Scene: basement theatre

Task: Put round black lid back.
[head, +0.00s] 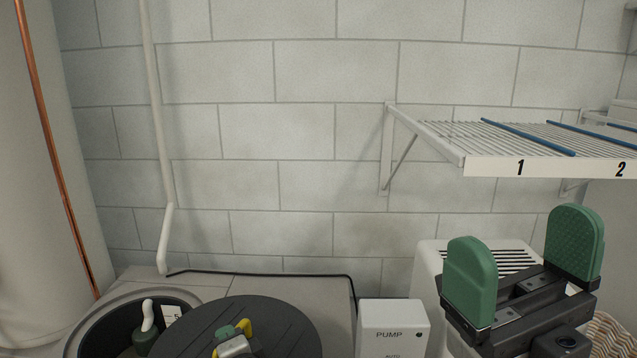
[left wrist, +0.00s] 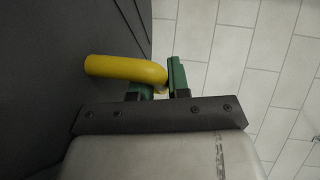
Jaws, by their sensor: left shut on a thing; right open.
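The round black lid (head: 285,325) is at the bottom of the head view, cut off by the lower edge. It lies to the right of a round opening (head: 82,318) and hides part of it. My left gripper (head: 230,334) is shut on the lid's yellow handle (head: 245,326). In the left wrist view the green fingers sit at the end of the yellow handle (left wrist: 125,69), with the dark lid (left wrist: 60,40) beside it. I cannot tell whether the lid touches the floor. My right gripper (head: 525,260) is open and empty at the right.
A white pipe end (head: 148,316) and a label show inside the opening. A white PUMP box (head: 392,325) stands right of the lid. A black cable runs along the wall. A wire shelf (head: 540,148) marked 1 and 2 hangs at right. A large pale tank (head: 40,180) stands at left.

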